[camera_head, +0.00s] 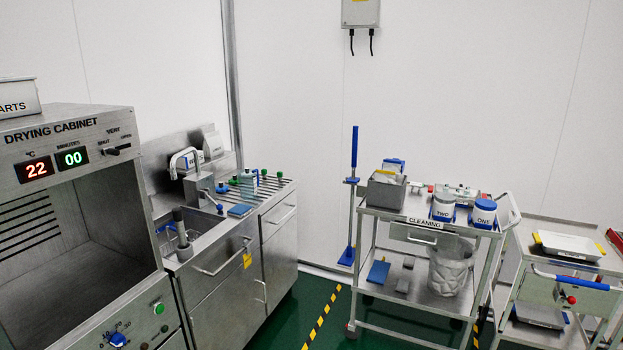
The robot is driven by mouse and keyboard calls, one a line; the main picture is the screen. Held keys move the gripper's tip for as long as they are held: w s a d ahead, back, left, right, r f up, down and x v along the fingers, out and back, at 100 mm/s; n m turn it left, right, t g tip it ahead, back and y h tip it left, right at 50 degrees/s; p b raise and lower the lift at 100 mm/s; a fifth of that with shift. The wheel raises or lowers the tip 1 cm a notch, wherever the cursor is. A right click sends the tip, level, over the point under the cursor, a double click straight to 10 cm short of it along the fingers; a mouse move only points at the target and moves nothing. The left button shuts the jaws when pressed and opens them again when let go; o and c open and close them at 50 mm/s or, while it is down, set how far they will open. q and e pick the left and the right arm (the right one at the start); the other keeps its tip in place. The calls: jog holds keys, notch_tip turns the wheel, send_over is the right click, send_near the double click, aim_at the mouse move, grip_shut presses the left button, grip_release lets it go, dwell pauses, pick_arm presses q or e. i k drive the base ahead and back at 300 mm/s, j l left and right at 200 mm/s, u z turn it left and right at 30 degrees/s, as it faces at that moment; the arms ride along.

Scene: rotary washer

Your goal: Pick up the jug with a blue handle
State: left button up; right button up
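I cannot make out for certain a jug with a blue handle. A blue curved part (166,228) shows at the left edge of the sink, beside a grey upright cylinder; what it belongs to is too small to tell. Two white tubs with blue parts, marked TWO (443,207) and ONE (484,213), stand on top of the cleaning trolley. Neither of my grippers is in view.
The drying cabinet (63,135) stands open at the left, beside the steel sink counter (225,245). The cleaning trolley (408,238) and another trolley (570,268) stand right. Green floor with a yellow-black stripe (322,322) lies between.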

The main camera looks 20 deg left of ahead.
aim_at(248, 180)
jog(key=i+u, duration=0.3)
jog(key=i, duration=0.15)
jog(key=i+l+u, duration=0.1)
jog(key=i+u, duration=0.2)
jog(key=i, duration=0.15)
jog(key=i+l+u, duration=0.3)
jog(key=i+j, duration=0.1)
jog(key=i, duration=0.05)
